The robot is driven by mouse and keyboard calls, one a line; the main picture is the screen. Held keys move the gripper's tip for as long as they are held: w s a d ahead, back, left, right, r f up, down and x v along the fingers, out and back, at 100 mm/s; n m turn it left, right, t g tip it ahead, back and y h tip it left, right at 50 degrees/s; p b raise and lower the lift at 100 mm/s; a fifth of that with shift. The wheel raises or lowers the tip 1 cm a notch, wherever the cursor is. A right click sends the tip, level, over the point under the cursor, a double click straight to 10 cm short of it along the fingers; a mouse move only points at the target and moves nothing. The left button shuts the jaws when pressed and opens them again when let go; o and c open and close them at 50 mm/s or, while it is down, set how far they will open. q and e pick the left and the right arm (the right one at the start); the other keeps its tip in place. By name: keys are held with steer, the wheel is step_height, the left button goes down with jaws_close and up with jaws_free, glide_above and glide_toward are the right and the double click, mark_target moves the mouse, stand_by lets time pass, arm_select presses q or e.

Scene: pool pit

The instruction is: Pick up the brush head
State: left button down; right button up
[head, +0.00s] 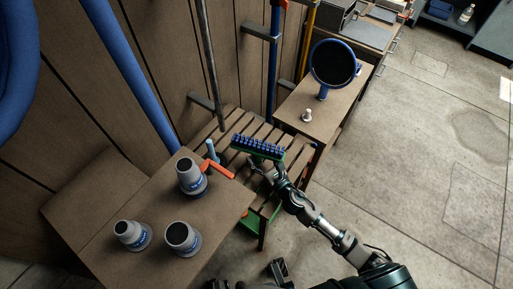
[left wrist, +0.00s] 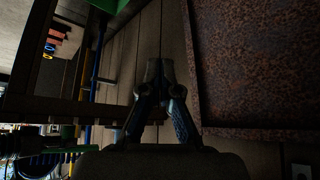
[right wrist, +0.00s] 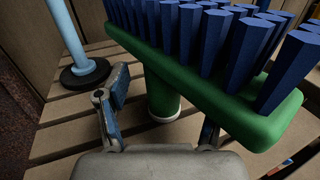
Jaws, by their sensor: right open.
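The brush head (head: 258,147) has a green base and blue bristles. It stands bristles up on the slatted bench (head: 226,122). In the right wrist view the brush head (right wrist: 160,40) is close, with its round green neck pointing down between my fingers. My right gripper (head: 270,165) is open, with one finger on each side of the neck (right wrist: 163,95); the tip of the right-hand finger is partly hidden by the green base. I cannot tell whether the fingers touch the neck. My left gripper (left wrist: 160,75) looks shut and empty in the dark left wrist view, away from the brush head.
A light-blue rod on a black foot (right wrist: 85,68) stands left of the brush head. An orange piece (head: 216,169) lies close by. Several grey cups (head: 183,238) stand on the wooden table at left. A blue round-framed object (head: 333,63) and a small white piece (head: 307,115) stand behind.

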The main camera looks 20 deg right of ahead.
mark_target(261, 146)
steer(key=c, duration=0.5)
arm_select(q)
steer(key=shift+d, duration=0.3)
arm_select(e)
steer(key=shift+d, duration=0.35)
jaws_close()
arm_select(q)
steer(key=shift+a, duration=0.1)
arm_select(e)
steer(key=shift+a+r, duration=0.1)
